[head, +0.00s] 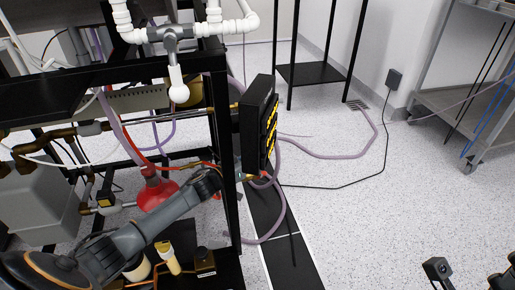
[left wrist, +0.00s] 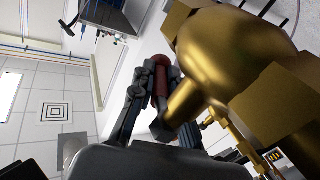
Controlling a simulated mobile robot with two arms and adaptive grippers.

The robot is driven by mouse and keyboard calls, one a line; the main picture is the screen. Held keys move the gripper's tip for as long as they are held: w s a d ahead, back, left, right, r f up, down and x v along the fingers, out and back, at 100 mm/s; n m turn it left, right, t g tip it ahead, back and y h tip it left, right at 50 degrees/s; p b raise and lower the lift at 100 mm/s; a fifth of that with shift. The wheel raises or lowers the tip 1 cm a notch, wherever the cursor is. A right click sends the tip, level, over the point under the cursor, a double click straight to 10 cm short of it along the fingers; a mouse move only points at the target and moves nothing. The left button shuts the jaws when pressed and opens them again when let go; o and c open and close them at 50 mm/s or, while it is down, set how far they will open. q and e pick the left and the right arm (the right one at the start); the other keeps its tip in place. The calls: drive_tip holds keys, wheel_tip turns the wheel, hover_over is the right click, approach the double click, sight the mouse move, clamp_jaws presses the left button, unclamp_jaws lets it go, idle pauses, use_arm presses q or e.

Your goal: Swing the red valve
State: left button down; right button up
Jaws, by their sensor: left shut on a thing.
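In the left wrist view my left gripper (left wrist: 150,105) is shut on the dark red handle of the red valve (left wrist: 159,82), with a finger on each side of it. A large brass body (left wrist: 225,45) fills the right of that view, close beside the fingers. In the head view my left arm reaches from the lower left to the black frame post, and the post and wrist hide most of the gripper and valve. My right gripper (head: 472,272) shows partly at the lower right corner, its fingertips apart and empty.
A black panel with yellow marks (head: 259,125) hangs on the black frame (head: 222,130) just above the left wrist. A red round vessel (head: 157,190) stands behind my left arm. Pink hoses (head: 330,157) lie on the floor. A steel cart (head: 440,120) stands right; mid-right floor is mostly clear.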

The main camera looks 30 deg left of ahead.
use_arm(q)
drive_tip(key=shift+w+a+r+n+y, duration=0.1)
drive_tip(key=shift+a+r+n+y, duration=0.1)
drive_tip(key=shift+n+y, duration=0.15)
drive_tip(key=c, duration=1.3)
unclamp_jaws()
drive_tip(key=shift+f, duration=0.1)
wheel_tip(320, 180, up, 10)
drive_tip(key=shift+r, duration=0.1)
drive_tip(key=shift+c, duration=0.5)
